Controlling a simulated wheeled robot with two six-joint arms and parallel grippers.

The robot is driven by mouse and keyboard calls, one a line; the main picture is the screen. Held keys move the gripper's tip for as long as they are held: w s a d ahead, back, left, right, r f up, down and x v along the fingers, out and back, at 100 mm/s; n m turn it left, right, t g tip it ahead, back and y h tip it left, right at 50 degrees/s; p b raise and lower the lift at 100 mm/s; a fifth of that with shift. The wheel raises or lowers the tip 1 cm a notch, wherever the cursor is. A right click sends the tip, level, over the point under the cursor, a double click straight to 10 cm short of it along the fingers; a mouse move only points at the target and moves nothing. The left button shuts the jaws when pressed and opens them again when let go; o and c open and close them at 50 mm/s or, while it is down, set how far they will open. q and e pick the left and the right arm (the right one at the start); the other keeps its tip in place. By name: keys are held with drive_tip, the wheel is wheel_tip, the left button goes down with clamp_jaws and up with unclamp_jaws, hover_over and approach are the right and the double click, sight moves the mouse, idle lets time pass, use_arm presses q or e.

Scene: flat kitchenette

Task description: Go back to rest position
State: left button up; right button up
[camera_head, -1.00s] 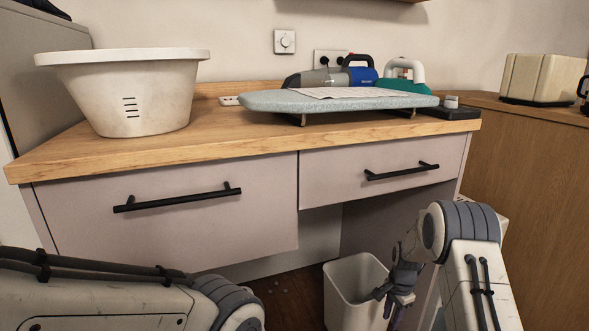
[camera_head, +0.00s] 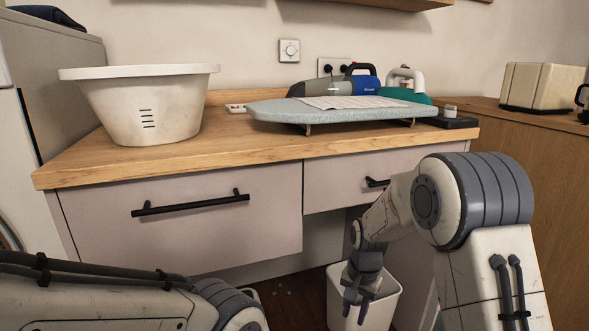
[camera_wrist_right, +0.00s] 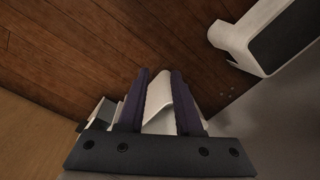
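My right gripper (camera_head: 357,303) hangs down at the lower middle of the head view, in front of a white bin (camera_head: 390,306). Its dark fingers stand apart. They also show in the right wrist view (camera_wrist_right: 160,74) with a gap between them. A white curved shape (camera_wrist_right: 160,110) shows in that gap; I cannot tell whether it lies between the fingers or beyond them. No held object shows in the head view. My left arm shows at the bottom left of the head view, but its gripper is out of sight.
A wooden counter (camera_head: 270,151) with drawers spans the middle. On it are a white tub (camera_head: 150,110), a small ironing board (camera_head: 340,113) with a sheet (camera_head: 350,102), a green iron (camera_head: 405,92) and a dark pad (camera_head: 450,122). A wooden cabinet (camera_head: 545,180) stands right.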

drive_tip(key=s+a+r+n+p, duration=0.2)
drive_tip(key=s+a+r+n, duration=0.65)
drive_tip(key=s, duration=0.55)
drive_tip(key=s+a+r+n+p, duration=0.1)
drive_tip(key=s+r+n, duration=0.2)
drive_tip(key=s, duration=0.4)
drive_tip(key=s+r+n+p, duration=0.1)
drive_tip(key=s+r+n, duration=0.15)
drive_tip(key=s, duration=0.45)
wheel_tip(320, 180, up, 38)
drive_tip(key=s+p, duration=0.1)
drive_tip(key=p, duration=3.6)
drive_tip(key=shift+y+p, duration=0.3)
